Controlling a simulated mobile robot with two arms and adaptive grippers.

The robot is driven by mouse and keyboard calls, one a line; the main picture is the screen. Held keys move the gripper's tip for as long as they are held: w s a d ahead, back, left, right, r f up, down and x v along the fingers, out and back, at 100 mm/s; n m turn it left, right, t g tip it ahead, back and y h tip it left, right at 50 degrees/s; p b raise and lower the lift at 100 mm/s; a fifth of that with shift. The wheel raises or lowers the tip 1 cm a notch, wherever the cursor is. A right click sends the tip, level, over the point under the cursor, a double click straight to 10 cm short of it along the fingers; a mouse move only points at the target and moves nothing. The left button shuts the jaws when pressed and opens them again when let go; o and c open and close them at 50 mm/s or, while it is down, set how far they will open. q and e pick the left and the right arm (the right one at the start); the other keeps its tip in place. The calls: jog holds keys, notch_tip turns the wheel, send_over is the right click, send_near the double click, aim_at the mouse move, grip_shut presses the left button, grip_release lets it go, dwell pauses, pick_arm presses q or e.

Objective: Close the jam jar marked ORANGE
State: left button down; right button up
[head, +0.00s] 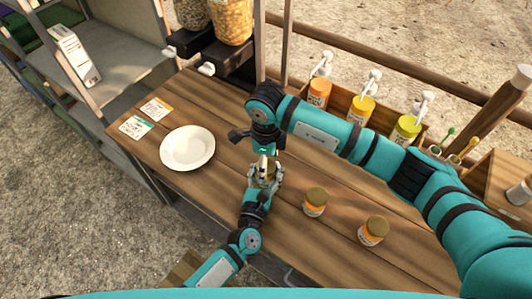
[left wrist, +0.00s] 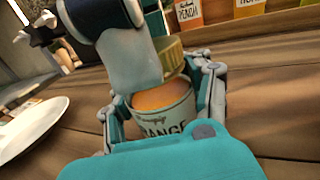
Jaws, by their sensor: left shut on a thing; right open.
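The jar marked ORANGE (left wrist: 162,115) is between the fingers of my left gripper (left wrist: 163,105), which is shut on it. The jar stands upright and its orange filling shows at the open mouth. A gold lid (left wrist: 172,55) is tilted at the far side of the mouth; whether it touches the rim or a right finger is unclear. In the head view, my left gripper (head: 265,180) reaches the jar from below. My right gripper (head: 264,162) is open just above the jar and partly hides it.
Two other jars with gold lids, a nearer one (head: 315,201) and another (head: 373,230), stand to the right on the wooden table (head: 220,210). A white plate (head: 187,148) and two cards (head: 137,127) lie left. Pump bottles (head: 361,109) stand in a rack behind.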

jog(key=shift+f, duration=0.25)
jog(key=c, duration=1.2)
jog(key=o, duration=1.3)
jog(key=shift+o, duration=0.2)
jog(key=shift+r, duration=0.1)
notch_tip(320, 180, up, 12)
